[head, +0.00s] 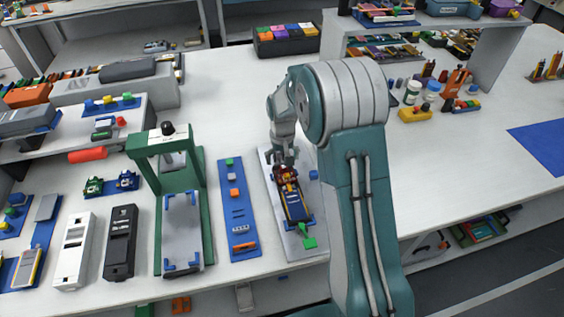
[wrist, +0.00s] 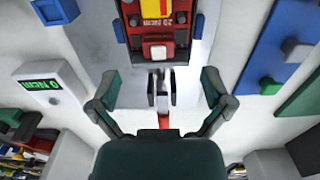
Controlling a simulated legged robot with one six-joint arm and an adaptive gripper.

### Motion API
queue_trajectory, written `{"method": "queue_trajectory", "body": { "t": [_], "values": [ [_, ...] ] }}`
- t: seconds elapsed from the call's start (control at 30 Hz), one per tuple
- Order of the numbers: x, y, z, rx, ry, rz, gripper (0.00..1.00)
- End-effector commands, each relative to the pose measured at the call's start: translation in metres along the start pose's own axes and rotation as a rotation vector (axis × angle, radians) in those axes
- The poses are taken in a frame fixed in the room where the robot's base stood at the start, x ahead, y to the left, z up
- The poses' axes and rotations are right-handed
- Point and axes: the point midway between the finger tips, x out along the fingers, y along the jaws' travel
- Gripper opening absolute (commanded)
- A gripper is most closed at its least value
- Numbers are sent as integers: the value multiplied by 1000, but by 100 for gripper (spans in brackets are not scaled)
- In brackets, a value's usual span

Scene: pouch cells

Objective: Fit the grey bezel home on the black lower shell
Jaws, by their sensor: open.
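A black shell-like casing (head: 120,243) lies on the bench at the left in the head view. A pale grey casing (head: 75,250) lies beside it, apart from it. I cannot tell surely which part is the bezel. A dark assembly with red, blue and yellow parts (head: 292,203) lies on a grey plate (head: 311,254). Its red end (wrist: 159,28) also shows in the wrist view. My gripper (head: 283,158) is above the far end of that plate. In the wrist view my gripper (wrist: 160,80) is spread open and holds nothing, close to the red end.
A green press frame (head: 200,215) and a blue tray with small parts (head: 239,210) stand left of the plate. A green clamp handle (head: 308,243) is at its near end. A shelf (head: 450,38) stands at the back right. Bench top at the right is partly clear.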

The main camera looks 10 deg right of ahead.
Motion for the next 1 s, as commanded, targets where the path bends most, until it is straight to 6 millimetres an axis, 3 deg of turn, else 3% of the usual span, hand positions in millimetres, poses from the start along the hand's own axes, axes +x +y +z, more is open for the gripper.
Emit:
{"method": "queue_trajectory", "body": {
  "t": [0.3,0.5,1.0],
  "values": [
    [-67,0,-1,0,5,0,100],
    [-95,-1,-1,0,1,1,100],
    [-102,-1,-1,0,-1,1,100]
  ]
}}
